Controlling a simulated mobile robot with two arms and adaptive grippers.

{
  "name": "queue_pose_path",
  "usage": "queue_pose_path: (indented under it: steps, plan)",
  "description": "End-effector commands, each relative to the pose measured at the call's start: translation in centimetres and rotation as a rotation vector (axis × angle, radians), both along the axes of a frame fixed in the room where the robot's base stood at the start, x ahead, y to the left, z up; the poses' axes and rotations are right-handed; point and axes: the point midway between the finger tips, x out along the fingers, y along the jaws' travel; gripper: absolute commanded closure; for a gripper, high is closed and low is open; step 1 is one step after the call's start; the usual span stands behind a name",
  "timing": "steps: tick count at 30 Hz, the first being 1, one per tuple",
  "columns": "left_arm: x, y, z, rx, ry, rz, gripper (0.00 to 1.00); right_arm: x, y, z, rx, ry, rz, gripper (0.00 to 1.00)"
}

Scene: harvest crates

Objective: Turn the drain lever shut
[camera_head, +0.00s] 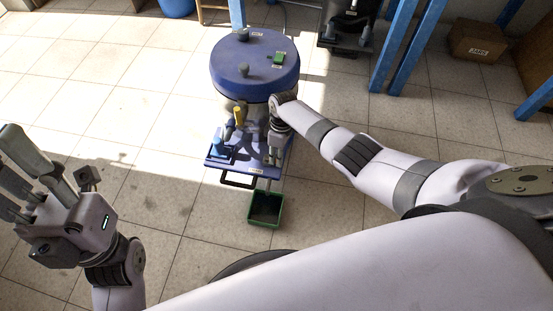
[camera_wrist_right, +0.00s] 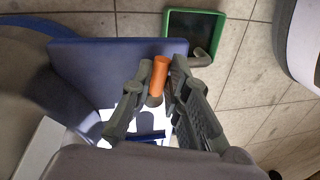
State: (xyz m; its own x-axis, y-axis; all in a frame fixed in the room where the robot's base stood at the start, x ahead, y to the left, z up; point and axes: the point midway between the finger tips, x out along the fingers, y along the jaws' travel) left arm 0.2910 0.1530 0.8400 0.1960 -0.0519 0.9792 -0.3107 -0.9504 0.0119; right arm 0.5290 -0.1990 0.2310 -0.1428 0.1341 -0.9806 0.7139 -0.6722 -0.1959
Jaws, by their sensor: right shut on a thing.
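The drain lever shows in the right wrist view as an orange handle (camera_wrist_right: 159,76) between the two fingers. My right gripper (camera_wrist_right: 161,88) is shut on it, with a dark finger on either side. In the head view my right gripper (camera_head: 271,158) is low at the front of the blue-lidded drum (camera_head: 232,78), above a blue platform (camera_head: 212,163). The orange handle is hidden there by the gripper, and the lever's angle is hard to tell. My left gripper (camera_head: 17,172) is at the far left, open and empty, away from the drum.
A green square tray (camera_head: 281,210) lies on the floor in front of the platform, also seen in the right wrist view (camera_wrist_right: 222,38). A yellow part (camera_head: 239,114) and a blue part (camera_head: 218,139) stand left of my right gripper. Blue posts and a cardboard box (camera_head: 477,41) are behind.

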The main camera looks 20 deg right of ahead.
Motion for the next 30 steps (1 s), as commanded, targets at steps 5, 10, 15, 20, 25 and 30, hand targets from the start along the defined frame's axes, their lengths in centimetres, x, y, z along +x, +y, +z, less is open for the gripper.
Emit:
queue_pose_path:
  steps: [5,10,15,20,25,30]
  plan:
    - [0.01,0.0,-0.63,0.0,0.001,0.0,0.6,0.3,-0.24,-0.16,-0.002,-0.001,0.094,1.0]
    - [0.01,-0.02,-0.85,0.0,0.001,0.0,0.6,0.46,-0.35,-0.1,-0.003,0.0,0.148,1.0]
    - [0.03,-0.02,-0.94,0.001,0.002,0.0,0.6,0.54,-0.39,-0.05,-0.002,-0.001,0.173,1.0]
    - [0.03,-0.02,-0.94,0.001,0.002,0.0,0.6,0.56,-0.39,-0.03,-0.003,-0.001,0.179,1.0]
    - [0.03,-0.02,-0.94,0.001,0.002,0.0,0.6,0.57,-0.39,-0.02,-0.003,-0.001,0.179,1.0]
    - [0.03,-0.02,-0.94,0.001,0.002,0.0,0.6,0.58,-0.39,-0.02,-0.003,-0.001,0.179,0.79]
